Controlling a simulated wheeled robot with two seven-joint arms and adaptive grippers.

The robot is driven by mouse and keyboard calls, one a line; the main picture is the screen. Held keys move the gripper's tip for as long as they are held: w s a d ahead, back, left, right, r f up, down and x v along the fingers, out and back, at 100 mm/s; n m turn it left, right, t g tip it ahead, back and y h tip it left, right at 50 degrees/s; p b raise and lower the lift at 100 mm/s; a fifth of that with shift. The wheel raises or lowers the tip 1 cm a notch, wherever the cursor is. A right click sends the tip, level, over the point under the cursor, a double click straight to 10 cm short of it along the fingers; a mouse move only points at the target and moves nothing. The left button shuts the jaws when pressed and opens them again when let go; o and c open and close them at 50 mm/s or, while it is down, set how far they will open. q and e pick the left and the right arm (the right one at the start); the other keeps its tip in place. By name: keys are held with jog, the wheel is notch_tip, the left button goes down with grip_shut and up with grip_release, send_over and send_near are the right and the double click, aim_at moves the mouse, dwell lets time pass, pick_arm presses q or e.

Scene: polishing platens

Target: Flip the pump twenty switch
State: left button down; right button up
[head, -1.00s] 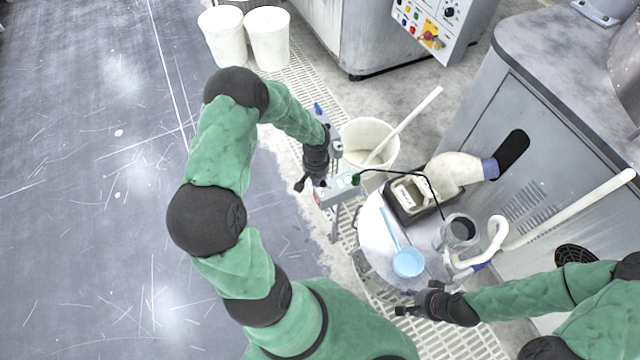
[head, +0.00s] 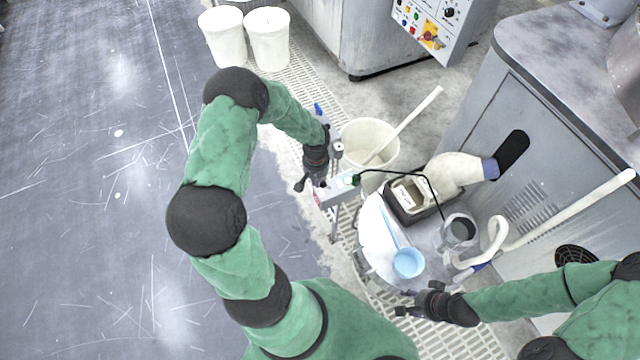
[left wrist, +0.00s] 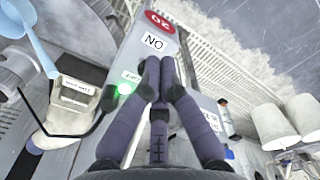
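The pump twenty switch box (head: 341,190) is a small pale box on a post, left of the white bucket. The switch lever is hidden, and contact cannot be told. My right gripper (head: 402,302) is open and empty, low near the round table.
A white bucket (head: 386,133) with a pale pipe stands behind the box. A black cable (head: 398,171) runs from box to pump. Open floor lies left.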

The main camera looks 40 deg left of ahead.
pick_arm(q)
jog(key=shift+f+b, duration=0.45)
jog(key=shift+f, duration=0.05)
jog(key=shift+r, duration=0.1)
dwell(0.3)
notch_tip(320, 180, up, 7)
jog(key=p, duration=0.4)
jog(key=shift+p, duration=0.3)
dwell(0.6)
